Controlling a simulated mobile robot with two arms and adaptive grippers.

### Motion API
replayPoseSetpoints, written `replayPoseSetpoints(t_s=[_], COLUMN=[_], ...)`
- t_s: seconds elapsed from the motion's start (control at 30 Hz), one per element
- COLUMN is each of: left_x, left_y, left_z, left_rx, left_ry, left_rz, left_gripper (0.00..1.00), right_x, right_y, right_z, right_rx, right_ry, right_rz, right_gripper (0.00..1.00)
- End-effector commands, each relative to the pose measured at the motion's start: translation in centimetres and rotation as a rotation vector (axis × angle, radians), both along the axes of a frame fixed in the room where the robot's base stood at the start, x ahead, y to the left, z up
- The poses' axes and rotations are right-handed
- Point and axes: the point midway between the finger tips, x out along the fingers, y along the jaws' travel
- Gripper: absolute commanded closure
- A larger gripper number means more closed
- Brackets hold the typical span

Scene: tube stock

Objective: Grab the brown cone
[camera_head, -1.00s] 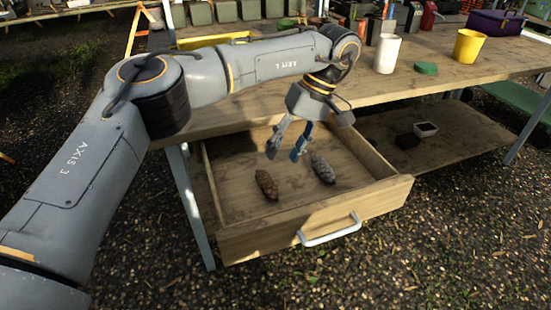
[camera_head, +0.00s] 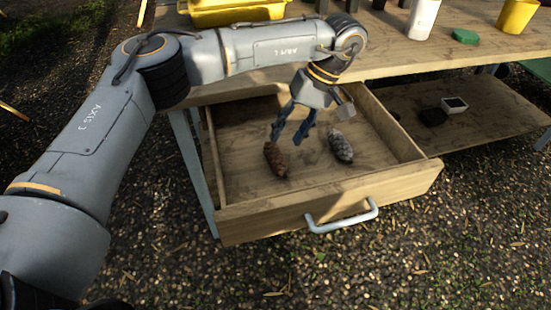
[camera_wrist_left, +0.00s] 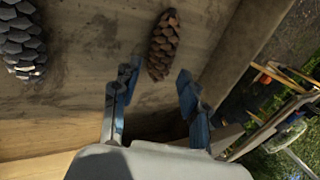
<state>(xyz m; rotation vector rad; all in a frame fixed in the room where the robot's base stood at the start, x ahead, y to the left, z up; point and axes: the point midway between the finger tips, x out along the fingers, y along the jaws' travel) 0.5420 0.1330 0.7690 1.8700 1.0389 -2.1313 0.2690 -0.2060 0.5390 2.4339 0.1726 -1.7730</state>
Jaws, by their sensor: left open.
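The brown cone (camera_head: 275,159) lies on the floor of the open drawer (camera_head: 330,207), in its left part. In the left wrist view the brown cone (camera_wrist_left: 163,44) lies just beyond the fingertips, between their lines and apart from them. A grey cone (camera_head: 341,146) lies to its right in the head view; it also shows at the upper left of the left wrist view (camera_wrist_left: 22,40). My left gripper (camera_head: 287,139) is open and empty, above the drawer and close to the brown cone. My right gripper is not in view.
The drawer's walls surround both cones, and its front carries a pale handle (camera_head: 342,217). The wooden tabletop (camera_head: 400,62) overhangs the drawer's back. A white cup (camera_head: 424,19), a yellow cup (camera_head: 517,15) and a yellow crate (camera_head: 232,12) stand on it.

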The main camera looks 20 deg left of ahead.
Motion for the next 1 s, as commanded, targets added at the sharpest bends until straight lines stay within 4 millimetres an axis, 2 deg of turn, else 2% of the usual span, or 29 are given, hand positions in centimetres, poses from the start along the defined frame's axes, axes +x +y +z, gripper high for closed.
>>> replayPoseSetpoints(t_s=[0.23, 0.33, 0.67, 0.83, 0.87, 1.0], left_x=[-1.8, -2.0, -2.2, -2.2, -2.2, -2.1], left_y=[0.6, 1.1, 1.3, 1.3, 1.3, 1.3], left_z=[-3.1, -4.1, -4.6, -4.6, -4.6, -4.6], left_rx=[0.001, 0.0, -0.001, -0.001, -0.001, -0.001], left_ry=[0.003, 0.001, 0.001, 0.001, 0.001, 0.001], left_rz=[-0.001, 0.0, 0.0, 0.0, 0.0, 0.0], left_gripper=[0.56, 0.56, 0.56, 0.91, 0.95, 0.95], right_x=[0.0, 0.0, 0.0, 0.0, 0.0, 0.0], right_y=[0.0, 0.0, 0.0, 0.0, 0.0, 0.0], right_z=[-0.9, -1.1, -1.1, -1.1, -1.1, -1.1], right_rx=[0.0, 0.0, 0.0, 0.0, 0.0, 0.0], right_ry=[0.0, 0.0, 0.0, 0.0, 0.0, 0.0], right_rz=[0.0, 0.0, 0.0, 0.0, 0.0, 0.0], right_gripper=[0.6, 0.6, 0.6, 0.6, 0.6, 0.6])
